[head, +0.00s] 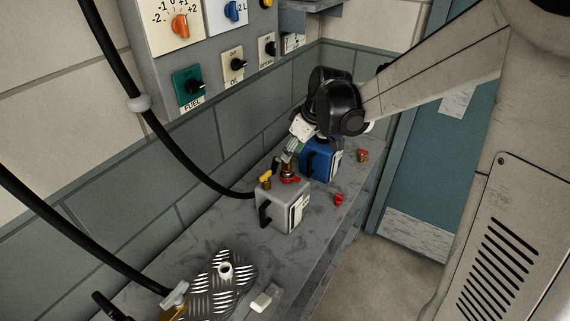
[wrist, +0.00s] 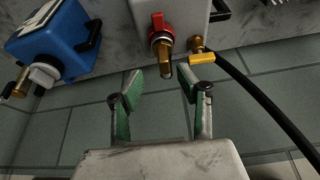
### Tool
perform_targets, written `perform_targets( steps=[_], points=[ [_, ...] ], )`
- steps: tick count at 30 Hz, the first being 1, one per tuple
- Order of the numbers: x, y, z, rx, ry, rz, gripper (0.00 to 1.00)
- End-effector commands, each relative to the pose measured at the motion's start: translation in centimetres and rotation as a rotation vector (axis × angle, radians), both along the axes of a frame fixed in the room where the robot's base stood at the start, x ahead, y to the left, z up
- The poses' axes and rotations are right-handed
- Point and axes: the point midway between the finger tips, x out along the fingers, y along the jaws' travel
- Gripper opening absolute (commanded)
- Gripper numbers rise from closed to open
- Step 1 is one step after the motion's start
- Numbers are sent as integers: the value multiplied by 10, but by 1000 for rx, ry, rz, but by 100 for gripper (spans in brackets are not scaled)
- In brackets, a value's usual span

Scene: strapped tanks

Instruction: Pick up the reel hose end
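A black hose (head: 185,160) hangs from the upper left and reaches the grey tank (head: 272,205); in the wrist view the hose (wrist: 270,105) meets a brass valve with a yellow lever (wrist: 202,58). A second black hose (head: 80,240) ends at a grey and brass fitting (head: 172,296) at the lower left. I cannot tell which is the reel hose end. My gripper (head: 287,158) is above the grey tank. In the wrist view its green-padded fingers (wrist: 162,85) are apart, near a brass fitting with a red lever (wrist: 160,38) on the grey tank. Nothing is held.
A blue tank (head: 318,162) stands behind the grey one. Loose red-handled fittings (head: 339,199) lie on the grey bench (head: 210,225). A tread plate (head: 215,295) with a white ring (head: 225,270) is in front. The tiled wall and control panel (head: 215,50) border the left.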

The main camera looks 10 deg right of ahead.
Motion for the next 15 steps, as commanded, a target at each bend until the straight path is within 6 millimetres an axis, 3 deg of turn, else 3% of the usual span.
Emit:
perform_targets(
  steps=[9,15],
  points=[
    [6,13,-36,0,0,1,35],
    [9,16,-47,0,0,0,35]
  ],
)
